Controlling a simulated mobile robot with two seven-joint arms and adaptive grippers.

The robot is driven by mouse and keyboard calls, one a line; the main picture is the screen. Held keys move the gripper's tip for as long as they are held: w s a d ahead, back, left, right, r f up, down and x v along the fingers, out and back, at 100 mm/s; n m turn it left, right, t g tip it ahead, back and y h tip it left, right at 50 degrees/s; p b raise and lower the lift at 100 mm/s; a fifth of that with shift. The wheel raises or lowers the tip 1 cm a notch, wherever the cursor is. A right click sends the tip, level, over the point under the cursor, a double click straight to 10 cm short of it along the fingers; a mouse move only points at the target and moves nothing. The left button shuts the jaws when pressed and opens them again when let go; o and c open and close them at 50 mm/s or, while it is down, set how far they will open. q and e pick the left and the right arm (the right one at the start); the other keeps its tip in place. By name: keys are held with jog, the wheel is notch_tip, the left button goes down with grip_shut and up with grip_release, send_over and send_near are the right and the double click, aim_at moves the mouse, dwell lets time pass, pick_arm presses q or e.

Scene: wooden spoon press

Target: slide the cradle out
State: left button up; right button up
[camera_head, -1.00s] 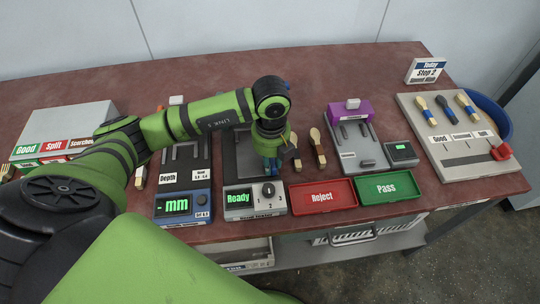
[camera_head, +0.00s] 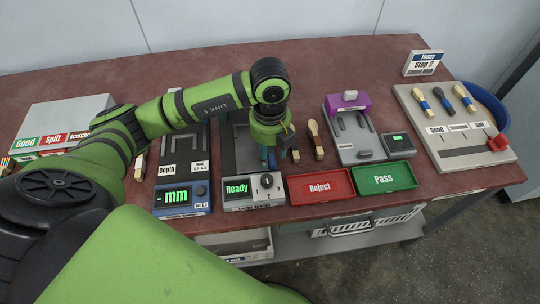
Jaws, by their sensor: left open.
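My left gripper (camera_head: 271,157) points down over the grey tester that reads "Ready" (camera_head: 253,191). It is open, and its fingers are small and partly hidden by my wrist. My left arm covers much of that tester's bed, so I cannot tell whether the fingers touch anything. A grey station with a purple top (camera_head: 349,107) stands to the right and has a dark handle on its front part. I cannot tell for sure which part is the cradle. My right gripper is out of view.
A red Reject tray (camera_head: 320,186) and a green Pass tray (camera_head: 384,178) lie along the front edge. A depth gauge (camera_head: 181,197) is to the left.

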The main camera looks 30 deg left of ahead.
pick_arm(q)
notch_tip(320, 180, up, 9)
jog(key=shift+s+d, duration=0.1)
jog(key=shift+s, duration=0.05)
dwell(0.6)
